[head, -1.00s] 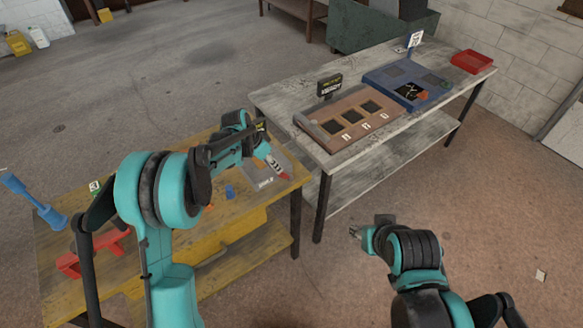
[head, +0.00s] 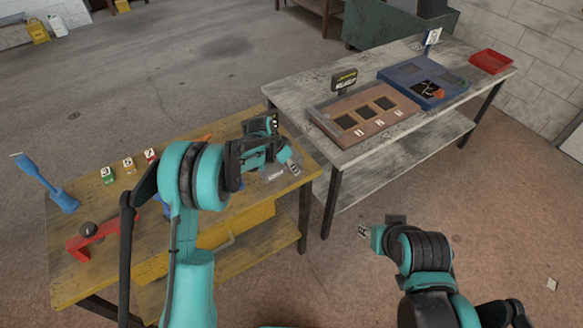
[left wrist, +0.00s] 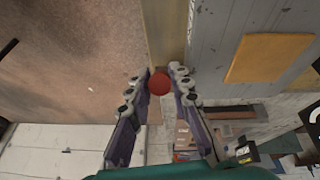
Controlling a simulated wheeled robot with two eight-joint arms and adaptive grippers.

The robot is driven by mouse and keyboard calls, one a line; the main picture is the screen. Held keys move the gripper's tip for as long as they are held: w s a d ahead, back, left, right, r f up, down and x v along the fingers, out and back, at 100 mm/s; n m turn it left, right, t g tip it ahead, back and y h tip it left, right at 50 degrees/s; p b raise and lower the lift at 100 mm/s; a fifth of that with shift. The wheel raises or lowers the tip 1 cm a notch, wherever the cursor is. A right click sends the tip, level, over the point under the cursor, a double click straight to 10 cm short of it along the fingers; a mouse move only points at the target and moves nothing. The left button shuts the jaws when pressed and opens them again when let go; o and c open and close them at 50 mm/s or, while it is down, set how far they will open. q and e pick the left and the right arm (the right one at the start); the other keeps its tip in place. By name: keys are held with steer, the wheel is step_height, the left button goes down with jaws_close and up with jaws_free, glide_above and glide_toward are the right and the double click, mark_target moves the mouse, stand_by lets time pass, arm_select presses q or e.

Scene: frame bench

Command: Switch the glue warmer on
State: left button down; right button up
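My left gripper (head: 293,164) is low over the right end of the yellow-topped bench, beside a flat grey plate (head: 272,174) with a label. In the left wrist view its two fingers (left wrist: 160,70) stand apart, with a red round piece (left wrist: 159,84) showing between the tips. I cannot tell whether they touch it. The red piece is hidden in the head view. I cannot make out for sure which thing is the glue warmer or how its switch stands. My right gripper (head: 364,231) is over the floor, away from both benches; its fingers are too small to read.
The yellow-topped bench (head: 75,275) holds a red stand (head: 85,243), a blue tool (head: 48,185) and small numbered tags. The grey bench (head: 290,95) behind bears a brown tray (head: 325,125), a blue tray (head: 395,72) and a red bin (head: 490,62).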

arm_select(q)
steer(key=shift+w+d, duration=0.1)
steer(key=g+y, duration=0.1)
steer(key=w+d+r+g+y, duration=0.1)
steer(key=shift+d+y+p, duration=0.1)
steer(key=shift+y+p, duration=0.25)
steer(key=shift+y, duration=0.05)
steer(key=shift+w+d+r+g+y, duration=0.1)
steer(key=shift+w+d+g+y, duration=0.2)
steer(key=shift+g+y, duration=0.3)
steer(key=shift+w+d+r+g+y, duration=0.15)
steer(key=shift+d+g+y, duration=0.25)
steer(key=shift+y, duration=0.4)
steer(key=shift+f, duration=0.1)
steer(key=c, duration=1.6)
jaws_free()
steer(key=shift+c, duration=0.2)
steer(key=v, duration=0.7)
steer(key=shift+r, duration=0.25)
steer(key=shift+w, duration=0.1)
